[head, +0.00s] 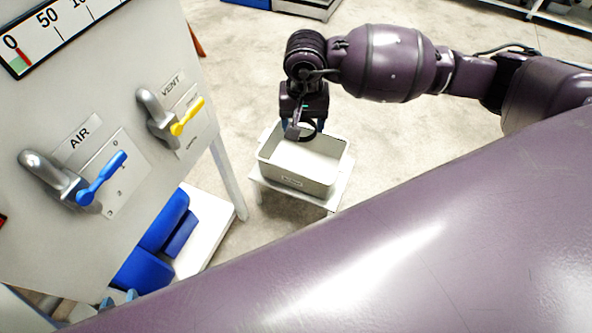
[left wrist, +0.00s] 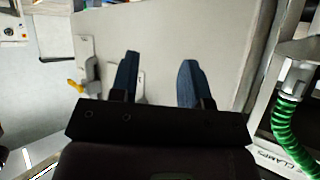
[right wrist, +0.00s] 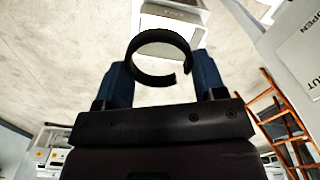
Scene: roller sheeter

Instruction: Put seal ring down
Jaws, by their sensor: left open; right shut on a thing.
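The seal ring (head: 315,134) is a black ring. In the right wrist view the ring (right wrist: 155,81) shows a gap on its lower right side. My right gripper (head: 304,126) is shut on it, with the ring between the two blue fingers in the right wrist view (right wrist: 160,62). In the head view the ring appears over the far part of a grey open bin (head: 305,184). The visible bin floor looks empty. My left gripper (left wrist: 158,75) is open and empty in the left wrist view, facing a pale panel. I cannot make it out in the head view.
The bin stands on a small white stand (head: 333,200). A pale panel (head: 55,115) with a blue AIR lever (head: 102,178) and a yellow VENT lever (head: 187,117) stands at left. A green hose (left wrist: 286,120) hangs at right in the left wrist view. My arm covers the head view's lower right.

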